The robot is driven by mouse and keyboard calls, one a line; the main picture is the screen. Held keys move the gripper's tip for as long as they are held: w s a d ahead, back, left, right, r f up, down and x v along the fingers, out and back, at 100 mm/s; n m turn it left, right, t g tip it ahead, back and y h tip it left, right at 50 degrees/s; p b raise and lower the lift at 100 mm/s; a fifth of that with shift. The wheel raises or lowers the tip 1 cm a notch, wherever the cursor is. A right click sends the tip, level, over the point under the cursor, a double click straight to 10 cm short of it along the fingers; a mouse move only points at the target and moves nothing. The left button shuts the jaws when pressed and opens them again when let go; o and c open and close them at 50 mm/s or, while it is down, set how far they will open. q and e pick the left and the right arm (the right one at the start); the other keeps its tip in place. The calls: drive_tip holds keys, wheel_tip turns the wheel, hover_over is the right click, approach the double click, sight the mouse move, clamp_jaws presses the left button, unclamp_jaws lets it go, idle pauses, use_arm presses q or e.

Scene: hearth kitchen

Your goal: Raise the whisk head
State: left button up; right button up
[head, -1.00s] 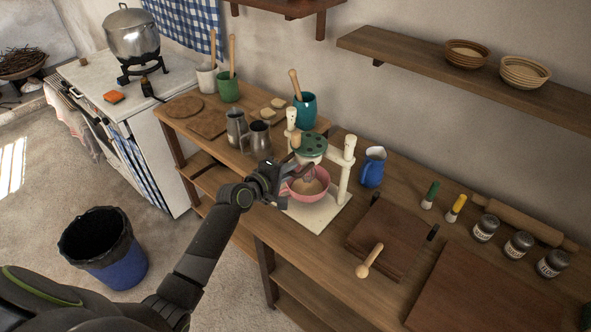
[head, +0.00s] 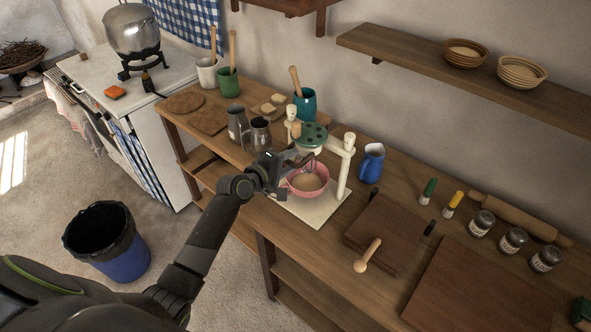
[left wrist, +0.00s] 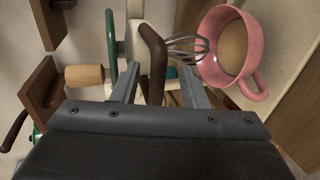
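The whisk stand has a cream frame (head: 344,165) and a green, dark-spotted head (head: 311,136) carried above a pink bowl (head: 308,182) of pale contents. In the left wrist view, a wire whisk (left wrist: 186,47) shows beside the pink bowl (left wrist: 231,50), and a dark brown bent handle (left wrist: 153,60) runs between my fingers. My left gripper (head: 286,172) is at the stand's left side, beside the bowl. In the left wrist view, the left gripper (left wrist: 158,90) is open, with visible gaps on both sides of the handle. My right gripper is not in view.
Metal jugs (head: 238,123) stand close left of the stand, and a blue jug (head: 371,163) stands to its right. A teal pot (head: 305,105) is behind it. Boards (head: 385,232) and a wooden knob-ended tool (head: 367,257) lie to the right. A bin (head: 108,245) stands on the floor.

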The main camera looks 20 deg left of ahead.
use_arm(q)
drive_tip(key=p+v, duration=0.3)
drive_tip(key=v, duration=0.4)
idle(0.6)
drive_tip(key=s+a+f+g+y+b, duration=0.1)
drive_tip(key=s+f, duration=0.1)
drive_tip(key=f, duration=0.5)
drive_tip(key=s+a+f+m+g+y+b, duration=0.1)
drive_tip(key=s+a+f, duration=0.1)
drive_tip(key=f, duration=0.5)
drive_tip(key=s+a+f+m+g+y+b, duration=0.1)
drive_tip(key=s+f+b, duration=0.1)
drive_tip(key=f, duration=0.5)
drive_tip(key=shift+s+a, duration=0.1)
drive_tip(key=shift+a, duration=0.05)
drive_tip(key=s+a+f+m+g+y+b, duration=0.1)
drive_tip(key=s+f+m+g+b, duration=0.25)
drive_tip(key=s+f, duration=0.95)
drive_tip(key=s+a+f+m+g+y+b, duration=0.2)
drive_tip(key=s+f+m+g+b, duration=0.15)
drive_tip(key=s+f, duration=1.05)
drive_tip(key=s+d+f+m+g+b, duration=0.1)
drive_tip(key=s+f+m, duration=0.1)
drive_tip(key=s+f, duration=0.3)
drive_tip(key=s+d+f+m+g+b, duration=0.1)
drive_tip(key=s+f, duration=0.4)
drive_tip(key=s, duration=0.5)
drive_tip(key=shift+s+f+m+g+b, duration=0.3)
drive_tip(key=shift+s+f+m+b, duration=0.1)
drive_tip(key=shift+m+b, duration=0.25)
